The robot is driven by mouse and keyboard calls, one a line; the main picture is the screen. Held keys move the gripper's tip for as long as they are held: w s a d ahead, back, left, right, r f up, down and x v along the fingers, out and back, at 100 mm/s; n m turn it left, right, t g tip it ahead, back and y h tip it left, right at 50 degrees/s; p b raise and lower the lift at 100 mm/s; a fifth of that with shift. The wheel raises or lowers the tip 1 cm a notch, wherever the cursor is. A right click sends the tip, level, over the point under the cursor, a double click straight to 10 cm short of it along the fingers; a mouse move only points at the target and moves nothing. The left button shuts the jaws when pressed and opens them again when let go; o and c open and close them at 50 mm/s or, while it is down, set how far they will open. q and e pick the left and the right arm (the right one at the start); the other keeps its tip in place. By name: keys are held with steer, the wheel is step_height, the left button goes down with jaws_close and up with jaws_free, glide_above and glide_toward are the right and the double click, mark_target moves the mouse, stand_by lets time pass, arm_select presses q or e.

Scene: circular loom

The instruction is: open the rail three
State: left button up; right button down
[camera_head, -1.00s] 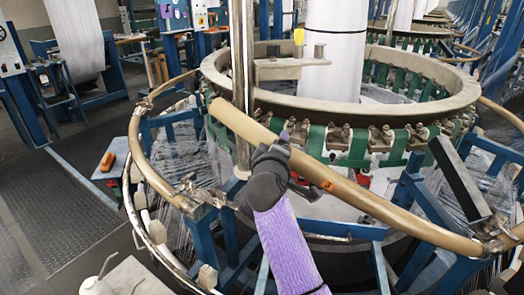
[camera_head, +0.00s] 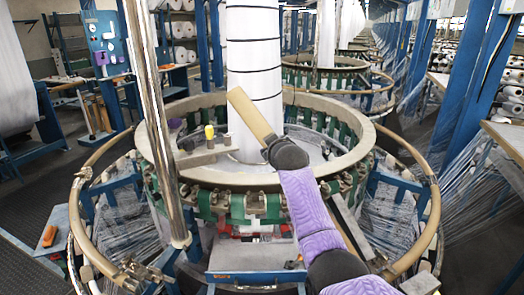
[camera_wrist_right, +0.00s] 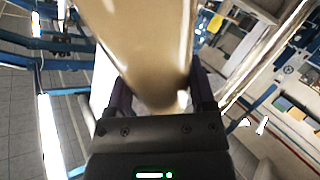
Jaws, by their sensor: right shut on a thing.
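The tan curved rail section (camera_head: 248,112) is held up at an angle over the front of the loom, its free end pointing up and left. My right gripper (camera_head: 272,143), on the purple-sleeved arm, is shut on its lower part. In the right wrist view the rail section (camera_wrist_right: 145,50) sits between the two fingers of the gripper (camera_wrist_right: 160,92). The rest of the rail ring stays low, with a left part (camera_head: 82,218) and a right part (camera_head: 428,225). The front span between them is open, though my arm hides some of it. My left gripper is not in view.
A shiny upright pole (camera_head: 152,115) stands left of the raised rail. The loom's round rim (camera_head: 345,165) and white fabric tube (camera_head: 252,75) are behind it. An orange-handled tool (camera_head: 49,236) lies on a grey side table at the left.

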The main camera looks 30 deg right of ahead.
steer(key=shift+s+d+r+p, duration=0.15)
steer(key=shift+d+r+p, duration=0.15)
steer(key=shift+d, duration=0.5)
steer(key=shift+c, duration=1.3)
jaws_free()
steer(key=shift+o, duration=1.3)
steer(key=shift+d, duration=0.1)
steer(key=b+v, duration=0.1)
steer(key=v, duration=0.9)
